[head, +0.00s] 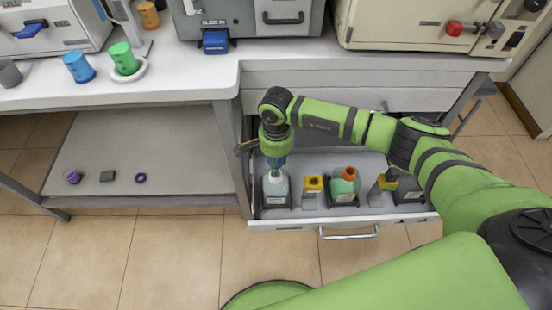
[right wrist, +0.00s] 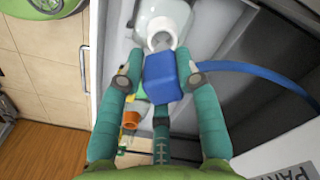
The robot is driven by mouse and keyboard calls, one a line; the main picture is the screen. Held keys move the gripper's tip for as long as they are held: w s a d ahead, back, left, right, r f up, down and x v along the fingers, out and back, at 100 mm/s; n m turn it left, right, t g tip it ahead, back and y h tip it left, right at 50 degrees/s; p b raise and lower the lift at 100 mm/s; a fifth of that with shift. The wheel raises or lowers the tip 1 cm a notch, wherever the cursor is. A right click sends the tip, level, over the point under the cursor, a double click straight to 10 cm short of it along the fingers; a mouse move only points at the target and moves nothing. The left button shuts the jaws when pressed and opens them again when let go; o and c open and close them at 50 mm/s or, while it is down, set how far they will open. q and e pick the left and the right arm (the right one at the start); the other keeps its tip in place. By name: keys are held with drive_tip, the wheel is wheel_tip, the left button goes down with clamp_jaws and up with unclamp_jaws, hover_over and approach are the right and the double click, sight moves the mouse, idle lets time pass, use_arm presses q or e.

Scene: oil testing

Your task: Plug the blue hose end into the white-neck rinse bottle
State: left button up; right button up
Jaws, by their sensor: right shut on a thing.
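My right gripper (head: 276,163) points down over the white-neck rinse bottle (head: 276,188) at the left end of the open drawer. In the right wrist view my right gripper (right wrist: 161,66) is shut on the blue hose end (right wrist: 164,82). A blue hose (right wrist: 255,76) curves off from it to the right. The hose end's grey tip is at the mouth of the white neck (right wrist: 161,30). I cannot tell how deep the tip sits. The fingers hide much of the hose end in the head view. My left gripper is not in view.
The drawer (head: 290,223) also holds a yellow-capped bottle (head: 314,186), an orange-capped bottle (head: 345,184) and another yellow-topped bottle (head: 386,183) at the right. A bench (head: 180,75) with machines stands behind. A low shelf (head: 150,155) is at the left.

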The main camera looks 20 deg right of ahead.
drive_tip(key=shift+f+b, duration=0.4)
drive_tip(key=shift+b, duration=0.35)
idle(1.0)
drive_tip(key=shift+f+b, duration=0.75)
drive_tip(key=shift+b, duration=0.1)
idle(0.8)
drive_tip(key=shift+f+b, duration=0.35)
drive_tip(key=shift+f+b, duration=0.45)
drive_tip(key=o, duration=1.2)
drive_tip(key=shift+r, duration=0.1)
wheel_tip(320, 180, up, 12)
drive_tip(key=shift+f, duration=0.1)
